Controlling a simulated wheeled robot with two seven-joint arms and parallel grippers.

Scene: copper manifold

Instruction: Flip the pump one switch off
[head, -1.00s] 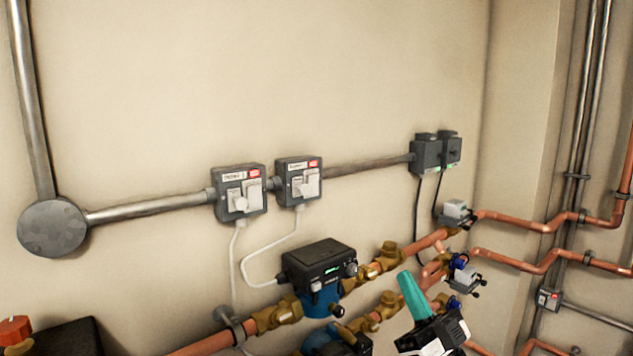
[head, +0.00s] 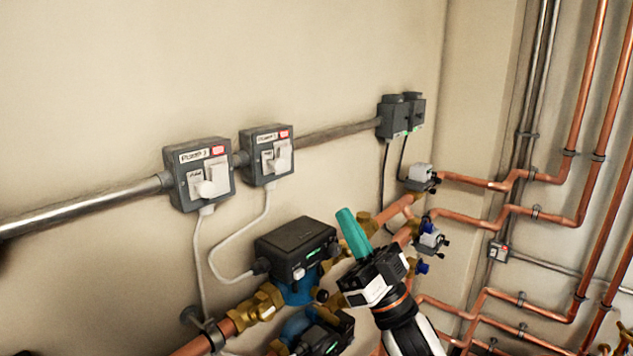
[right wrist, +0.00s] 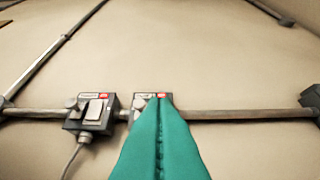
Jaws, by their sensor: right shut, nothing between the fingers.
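Two dark grey switch boxes with white rockers are on the wall. The right box (head: 267,156) has a label that seems to read PUMP 1; the left box (head: 198,174) has a label whose number is hard to read. Both have a red tag. My right gripper (head: 345,214) has teal fingers, shut and empty, below and right of the boxes in the head view. In the right wrist view its fingers (right wrist: 160,102) cover much of the right box (right wrist: 139,103); the left box (right wrist: 94,110) shows clear. Contact cannot be seen. My left gripper is not in view.
A grey conduit (head: 337,131) joins the boxes to two dark sockets (head: 400,115). White cables hang below the boxes. A black and blue pump (head: 296,248) and copper pipes with brass valves (head: 257,303) lie below. The wall above the boxes is bare.

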